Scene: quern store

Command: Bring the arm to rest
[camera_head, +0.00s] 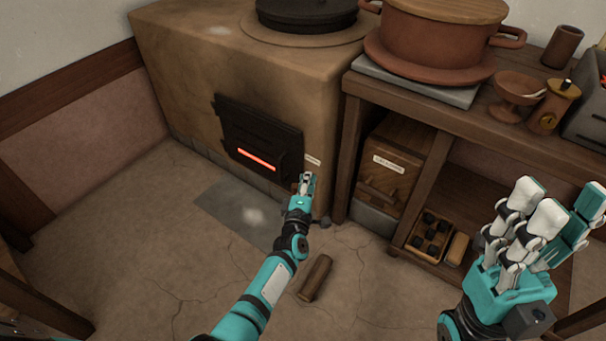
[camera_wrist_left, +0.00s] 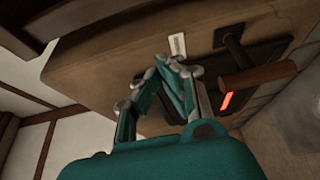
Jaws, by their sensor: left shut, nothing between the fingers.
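My left gripper (camera_head: 306,182) is shut and empty, in front of the stove near its right front edge. In the left wrist view my gripper's fingertips (camera_wrist_left: 177,62) meet with nothing between them. The stove (camera_head: 190,85) has a black firebox door (camera_head: 262,130) with a glowing red slit, and the door looks closed. A wooden handle (camera_wrist_left: 258,78) on a dark mount shows beside the fingers in the wrist view, apart from them. My right gripper (camera_head: 552,215) is raised at the right, with its fingers spread and no object visible in it.
A log (camera_head: 315,277) lies on the floor right of my left forearm. A wooden shelf table (camera_head: 440,117) stands right of the stove, holding a large clay pot (camera_head: 435,40). A drawer box (camera_head: 395,165) and a small crate (camera_head: 428,240) sit below. The floor at left is clear.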

